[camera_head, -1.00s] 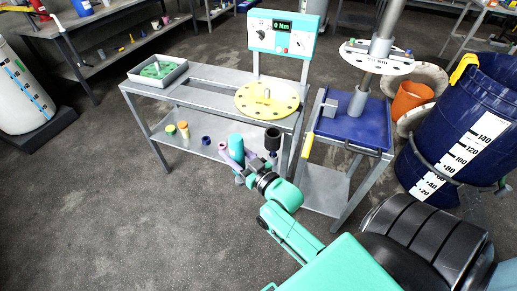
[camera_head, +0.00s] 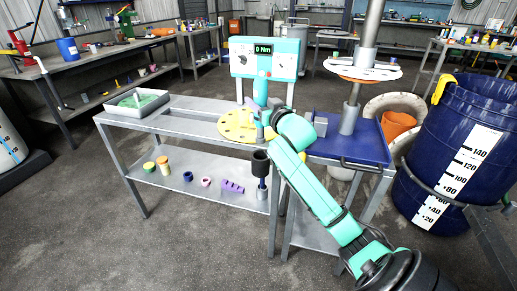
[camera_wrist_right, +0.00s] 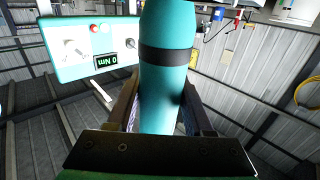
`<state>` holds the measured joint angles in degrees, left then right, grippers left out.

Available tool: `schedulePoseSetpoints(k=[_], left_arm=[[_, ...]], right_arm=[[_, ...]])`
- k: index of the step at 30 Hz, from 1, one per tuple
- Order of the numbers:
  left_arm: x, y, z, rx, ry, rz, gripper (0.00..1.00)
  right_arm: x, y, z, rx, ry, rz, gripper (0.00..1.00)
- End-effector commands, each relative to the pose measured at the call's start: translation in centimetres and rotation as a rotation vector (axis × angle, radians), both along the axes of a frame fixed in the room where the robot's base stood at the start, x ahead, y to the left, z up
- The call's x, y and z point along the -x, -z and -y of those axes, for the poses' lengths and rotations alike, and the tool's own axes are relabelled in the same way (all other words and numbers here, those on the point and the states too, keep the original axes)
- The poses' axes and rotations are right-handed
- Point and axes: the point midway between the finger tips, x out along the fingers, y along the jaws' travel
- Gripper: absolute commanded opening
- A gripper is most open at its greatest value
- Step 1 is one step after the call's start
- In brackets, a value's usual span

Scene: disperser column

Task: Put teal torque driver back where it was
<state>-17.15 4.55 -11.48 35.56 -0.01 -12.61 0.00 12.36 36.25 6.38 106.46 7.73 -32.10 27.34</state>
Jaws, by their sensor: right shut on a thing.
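The teal torque driver (camera_head: 260,92) is upright, held in front of the turquoise panel and above the yellow disc. In the right wrist view the driver (camera_wrist_right: 165,75) is a teal cylinder with a black band, between the two fingers. My right gripper (camera_head: 261,107) is shut on it; its fingers are partly hidden by my own arm. The yellow disc (camera_head: 230,126) lies on the upper shelf of the grey bench, partly covered by my gripper and arm. The display panel (camera_head: 264,59) reads 0 Nm. My left gripper is out of view.
The lower shelf (camera_head: 203,208) holds yellow-topped and green-topped pieces, small rings, a purple stepped block (camera_head: 232,186) and a black cup-shaped tool (camera_head: 261,164). A tray with a green insert (camera_head: 138,103) stands on the left. A blue stand (camera_head: 365,150) is close on the right.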

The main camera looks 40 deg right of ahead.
Motion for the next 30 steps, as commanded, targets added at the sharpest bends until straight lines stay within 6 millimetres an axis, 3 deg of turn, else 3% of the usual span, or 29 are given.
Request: schedulePoseSetpoints(k=[3, 6, 15, 18, 23, 24, 26, 30], left_arm=[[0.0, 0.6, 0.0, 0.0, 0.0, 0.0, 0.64], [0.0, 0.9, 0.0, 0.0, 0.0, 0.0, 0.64], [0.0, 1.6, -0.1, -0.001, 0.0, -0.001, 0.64], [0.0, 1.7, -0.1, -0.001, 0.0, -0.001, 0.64], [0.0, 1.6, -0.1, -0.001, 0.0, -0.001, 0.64], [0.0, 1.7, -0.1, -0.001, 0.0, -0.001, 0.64], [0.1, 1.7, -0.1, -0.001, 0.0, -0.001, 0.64], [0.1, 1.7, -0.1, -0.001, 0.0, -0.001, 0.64]], right_arm=[[0.0, 4.1, 0.0, -0.002, 0.001, 0.0, 0.0], [0.0, 6.8, 0.0, 0.0, 0.0, 0.002, 0.0], [0.0, 11.9, 0.0, 0.003, -0.001, 0.003, 0.0], [0.0, 12.9, -0.1, 0.003, -0.002, 0.006, 0.0], [0.0, 12.8, -0.1, 0.004, -0.002, 0.005, 0.0], [0.0, 13.1, -0.1, 0.002, -0.002, 0.001, 0.59], [0.0, 13.1, -0.1, 0.002, -0.002, 0.001, 0.81], [0.0, 13.0, -0.1, 0.002, -0.002, 0.001, 0.81]])
